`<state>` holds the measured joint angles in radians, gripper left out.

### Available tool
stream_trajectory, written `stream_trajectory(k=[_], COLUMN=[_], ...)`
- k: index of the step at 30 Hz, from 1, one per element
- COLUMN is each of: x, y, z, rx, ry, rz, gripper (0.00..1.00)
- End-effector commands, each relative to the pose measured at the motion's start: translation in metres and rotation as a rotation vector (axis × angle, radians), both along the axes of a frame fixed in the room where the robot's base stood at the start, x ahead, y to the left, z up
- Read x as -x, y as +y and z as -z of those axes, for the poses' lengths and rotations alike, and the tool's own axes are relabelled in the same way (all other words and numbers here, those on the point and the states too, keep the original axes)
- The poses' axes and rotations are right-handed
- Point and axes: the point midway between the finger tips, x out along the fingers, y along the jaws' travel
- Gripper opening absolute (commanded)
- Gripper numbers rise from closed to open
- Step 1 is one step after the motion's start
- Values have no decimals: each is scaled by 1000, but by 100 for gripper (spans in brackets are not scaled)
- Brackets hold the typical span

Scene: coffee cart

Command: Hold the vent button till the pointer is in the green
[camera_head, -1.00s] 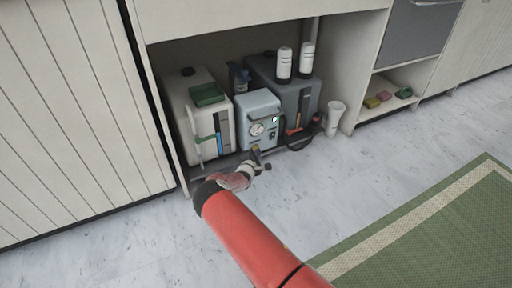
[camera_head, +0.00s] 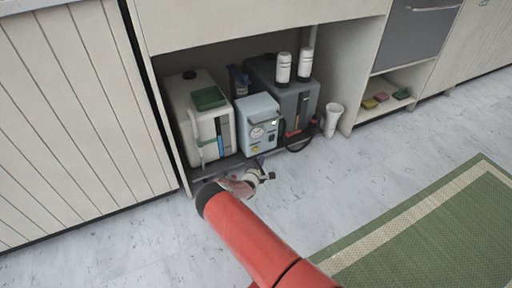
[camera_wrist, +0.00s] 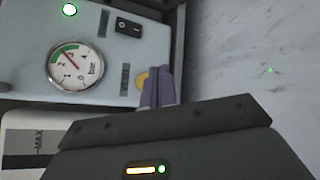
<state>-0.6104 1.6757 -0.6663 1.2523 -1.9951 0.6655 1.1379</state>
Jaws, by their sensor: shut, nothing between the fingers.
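The pale blue boiler box (camera_head: 259,116) stands inside the cabinet. Its round gauge (camera_wrist: 76,67), marked in bar, has a green arc at the upper left in the wrist view. The thin reddish pointer seems to lie toward that arc, near the 3, but it is too small to be sure. The yellow vent button (camera_wrist: 142,79) is beside the VENT label and also shows in the head view (camera_head: 255,149). My gripper (camera_wrist: 158,86) is shut and empty. Its purple fingertips are beside the button and overlap its edge in the wrist view. In the head view (camera_head: 260,162) they sit below and apart from it.
A cream machine (camera_head: 201,120) with a green box on top stands left of the boiler. A black switch (camera_wrist: 129,27) and a lit green lamp (camera_wrist: 69,10) are on the boiler front.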

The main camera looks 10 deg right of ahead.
Motion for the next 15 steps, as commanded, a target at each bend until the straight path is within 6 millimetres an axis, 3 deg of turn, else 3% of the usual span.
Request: stream_trajectory(k=[6, 15], x=[16, 20], y=[-5, -6], z=[-4, 0], rx=[1, 1], ry=[1, 0], rz=[-1, -2], gripper=[0, 0])
